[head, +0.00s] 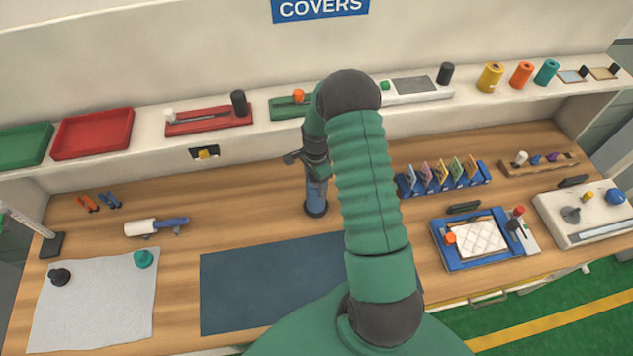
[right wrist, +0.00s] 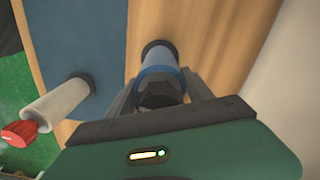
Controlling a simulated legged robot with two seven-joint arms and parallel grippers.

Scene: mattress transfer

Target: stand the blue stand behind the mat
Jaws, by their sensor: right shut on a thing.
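The blue stand (head: 316,192) is upright, its dark round base on or just above the bare wood behind the far edge of the dark blue mat (head: 250,288). I cannot tell whether the base touches the table. My right gripper (head: 314,165) is shut on the stand's upper part from above. In the right wrist view the stand (right wrist: 158,66) sits between the fingers of the right gripper (right wrist: 162,86), and the mat (right wrist: 80,45) lies to its left. My right arm hides part of the mat in the head view. My left gripper is not in view.
In the right wrist view a white cylinder with a red cap (right wrist: 50,108) is near the mat. A blue rack (head: 445,178) stands to the right. A white-and-blue tool (head: 155,227) lies to the left. Bare wood surrounds the stand; a shelf (head: 340,125) runs behind.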

